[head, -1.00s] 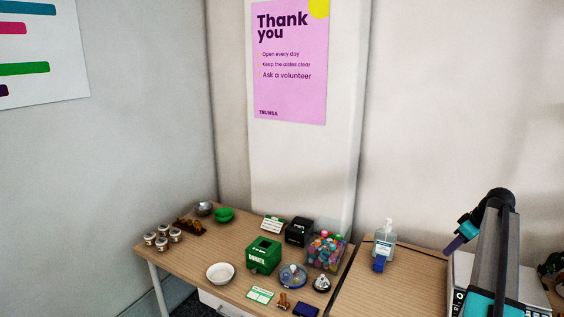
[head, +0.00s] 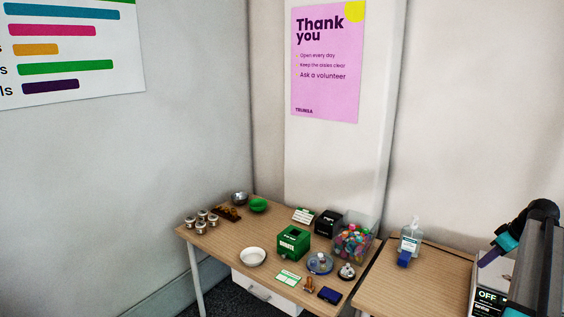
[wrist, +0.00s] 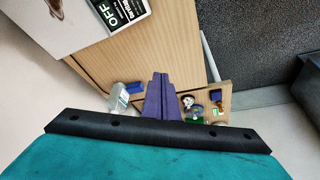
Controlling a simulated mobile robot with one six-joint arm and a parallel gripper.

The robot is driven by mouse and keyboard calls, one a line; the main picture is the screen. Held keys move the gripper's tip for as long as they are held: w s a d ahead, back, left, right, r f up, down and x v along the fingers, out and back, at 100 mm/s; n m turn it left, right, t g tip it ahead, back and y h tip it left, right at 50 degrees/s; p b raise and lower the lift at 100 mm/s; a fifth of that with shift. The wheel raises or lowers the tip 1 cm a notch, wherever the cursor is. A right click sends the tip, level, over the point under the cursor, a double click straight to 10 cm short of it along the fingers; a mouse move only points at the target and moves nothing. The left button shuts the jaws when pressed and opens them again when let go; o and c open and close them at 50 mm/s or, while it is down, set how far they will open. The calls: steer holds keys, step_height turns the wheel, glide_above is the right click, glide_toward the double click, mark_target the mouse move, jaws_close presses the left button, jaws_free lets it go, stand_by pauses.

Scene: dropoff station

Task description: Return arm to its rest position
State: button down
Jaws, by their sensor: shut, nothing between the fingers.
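My arm stands at the right edge of the head view, folded upward with its wrist bent down. My gripper (head: 488,258) hangs at its end, above the right-hand table and apart from the things on it. In the wrist view the two purple fingers of my gripper (wrist: 160,78) lie against each other, shut with nothing between them. The lower part of my arm is cut off by the frame edge.
The left table (head: 214,241) holds a green donation box (head: 293,244), a white bowl (head: 253,257), a clear bin of coloured balls (head: 354,240) and several small things. A sanitizer bottle (head: 410,239) stands on the right table (head: 430,285). An "OFF" sign (head: 487,297) is near my arm.

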steer(key=w+a+f+n+g+y+b, duration=0.1)
steer(key=w+a+f, duration=0.2)
steer(key=a+f, duration=0.65)
steer(key=w+a+f+n+g+y, duration=0.1)
steer(key=w+a+f, duration=0.3)
steer(key=a+f, duration=0.55)
steer(key=s+a+f+n+g+b, duration=0.15)
steer(key=s+a+f, duration=0.25)
steer(key=a+f, duration=0.55)
steer(key=s+a+f+g, duration=0.2)
steer(key=s+a+f, duration=0.1)
steer(key=a+f, duration=0.6)
steer(key=s+a+f+g+b, duration=0.1)
steer(key=s+a+f+g, duration=0.1)
steer(key=s+a+f, duration=0.55)
steer(key=s+a+f+g, duration=0.2)
steer(key=s+a+f, duration=0.3)
steer(key=s+a, duration=0.45)
steer(key=s+f+m+h, duration=0.2)
steer(key=s+m, duration=0.2)
steer(key=s, duration=0.5)
steer(key=s+f+m+h, duration=0.2)
steer(key=s+m, duration=0.1)
steer(key=s, duration=0.7)
steer(key=shift+d+f+m+b, duration=0.2)
steer(key=shift+d+m+b, duration=0.15)
steer(key=shift+d+b, duration=0.05)
